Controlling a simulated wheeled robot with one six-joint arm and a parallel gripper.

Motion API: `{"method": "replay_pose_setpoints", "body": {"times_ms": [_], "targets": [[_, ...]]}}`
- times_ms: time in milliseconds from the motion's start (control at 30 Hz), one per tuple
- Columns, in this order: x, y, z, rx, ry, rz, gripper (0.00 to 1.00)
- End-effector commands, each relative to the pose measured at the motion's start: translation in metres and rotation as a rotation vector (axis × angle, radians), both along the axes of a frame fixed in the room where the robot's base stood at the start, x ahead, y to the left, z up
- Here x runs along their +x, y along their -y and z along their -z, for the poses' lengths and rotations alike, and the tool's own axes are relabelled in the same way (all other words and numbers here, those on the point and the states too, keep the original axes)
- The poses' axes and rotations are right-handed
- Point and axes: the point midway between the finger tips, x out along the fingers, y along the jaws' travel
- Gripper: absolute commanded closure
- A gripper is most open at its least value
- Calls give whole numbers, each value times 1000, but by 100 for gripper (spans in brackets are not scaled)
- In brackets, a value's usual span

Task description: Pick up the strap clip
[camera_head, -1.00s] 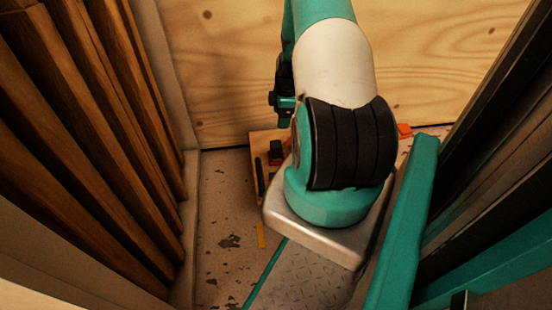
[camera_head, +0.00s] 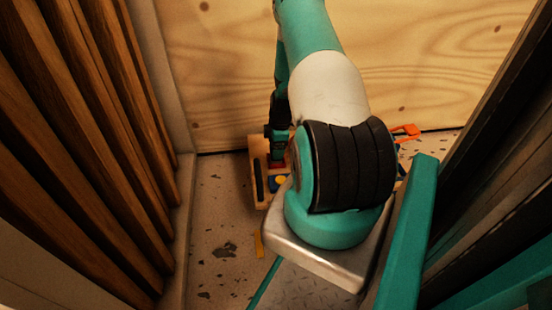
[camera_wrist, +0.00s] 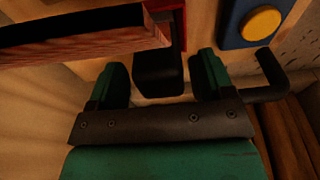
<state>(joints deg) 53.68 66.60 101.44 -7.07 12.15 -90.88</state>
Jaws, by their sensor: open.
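My gripper (camera_wrist: 162,66) is open in the wrist view, with one green finger on each side of a black block (camera_wrist: 158,78). A red part (camera_wrist: 179,32) shows right behind that block. This black and red piece may be the strap clip, but I cannot tell for sure. A gap shows between it and each finger. In the head view my gripper (camera_head: 278,151) is down over a wooden board (camera_head: 262,200), and the red part (camera_head: 277,165) shows under it. My arm hides much of the board's right side.
A blue block with a yellow button (camera_wrist: 261,23) is right of the fingers, by a black handle (camera_wrist: 271,74). A dark-topped bar (camera_wrist: 80,38) is at upper left. An orange piece (camera_head: 406,131) lies by the back wall. Wooden slats (camera_head: 90,130) stand left.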

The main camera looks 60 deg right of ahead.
Motion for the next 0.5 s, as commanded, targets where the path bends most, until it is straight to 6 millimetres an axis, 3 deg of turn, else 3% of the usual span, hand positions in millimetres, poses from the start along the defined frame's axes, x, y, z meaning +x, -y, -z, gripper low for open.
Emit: {"method": "replay_pose_setpoints", "body": {"times_ms": [33,100,333,500], "targets": [[1,-1,15,1,-1,-1,26],[2,-1,21,1,-1,-1,26],[2,-1,19,1,-1,-1,26],[2,-1,19,1,-1,0,62]]}}
